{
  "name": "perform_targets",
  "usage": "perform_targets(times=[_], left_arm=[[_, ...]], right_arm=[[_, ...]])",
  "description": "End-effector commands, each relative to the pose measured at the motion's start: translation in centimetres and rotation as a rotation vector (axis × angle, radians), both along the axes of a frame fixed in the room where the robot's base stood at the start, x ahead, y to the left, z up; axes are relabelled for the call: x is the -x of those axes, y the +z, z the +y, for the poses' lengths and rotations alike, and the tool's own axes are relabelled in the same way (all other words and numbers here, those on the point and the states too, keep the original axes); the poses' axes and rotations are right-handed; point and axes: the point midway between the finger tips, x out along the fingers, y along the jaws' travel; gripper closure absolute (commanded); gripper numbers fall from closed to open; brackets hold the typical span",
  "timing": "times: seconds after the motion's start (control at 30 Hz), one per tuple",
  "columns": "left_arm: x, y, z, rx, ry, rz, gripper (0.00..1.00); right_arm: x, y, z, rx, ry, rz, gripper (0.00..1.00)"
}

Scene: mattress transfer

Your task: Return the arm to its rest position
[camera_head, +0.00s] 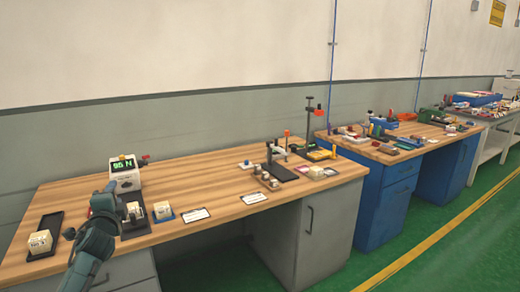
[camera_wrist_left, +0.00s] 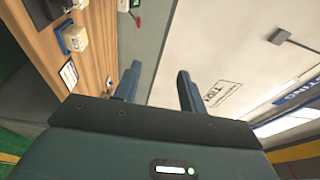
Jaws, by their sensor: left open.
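My left arm comes in from the lower left of the head view, and its gripper (camera_head: 108,190) is over the near left of the wooden workbench (camera_head: 215,180). In the left wrist view the two fingers of the left gripper (camera_wrist_left: 159,76) are apart with nothing between them. The wrist camera looks past them at the wall, with the bench tilted at the left. My right gripper is in neither view.
A device with a green display (camera_head: 124,172) stands behind the left gripper. A cream block (camera_head: 40,242) sits in a black tray at the left. A blue-based block (camera_head: 163,210) and white cards (camera_head: 196,215) lie to the right. A blue bench (camera_head: 385,190) stands farther right.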

Motion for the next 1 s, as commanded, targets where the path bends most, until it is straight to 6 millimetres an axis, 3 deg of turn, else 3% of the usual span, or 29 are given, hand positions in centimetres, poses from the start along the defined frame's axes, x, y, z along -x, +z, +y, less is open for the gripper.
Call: perform_targets(times=[0.1, 0.37, 0.4, 0.57, 0.77, 0.87, 1.0], left_arm=[[-0.3, -0.9, -1.1, 0.426, -0.065, -0.07, 0.59], [-0.7, -1.9, -3.3, 1.182, -0.142, -0.163, 0.59], [-0.3, -2.9, -3.9, 1.252, -0.143, -0.154, 0.59], [3.2, -9.1, -7.2, 1.25, -0.141, -0.052, 0.59], [9.8, -16.9, -11.9, 1.29, -0.136, 0.089, 0.59], [14.8, -21.1, -14.9, 1.328, -0.125, 0.177, 0.59], [23.4, -25.7, -19.0, 1.398, -0.101, 0.303, 0.59]], right_arm=[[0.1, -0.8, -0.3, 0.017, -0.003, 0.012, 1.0], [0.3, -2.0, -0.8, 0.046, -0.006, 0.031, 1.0], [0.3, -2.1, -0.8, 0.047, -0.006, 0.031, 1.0], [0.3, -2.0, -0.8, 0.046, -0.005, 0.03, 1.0], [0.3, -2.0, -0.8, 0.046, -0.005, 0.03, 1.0], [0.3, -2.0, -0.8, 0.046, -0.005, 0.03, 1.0], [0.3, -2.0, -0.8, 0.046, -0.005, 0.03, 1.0]])
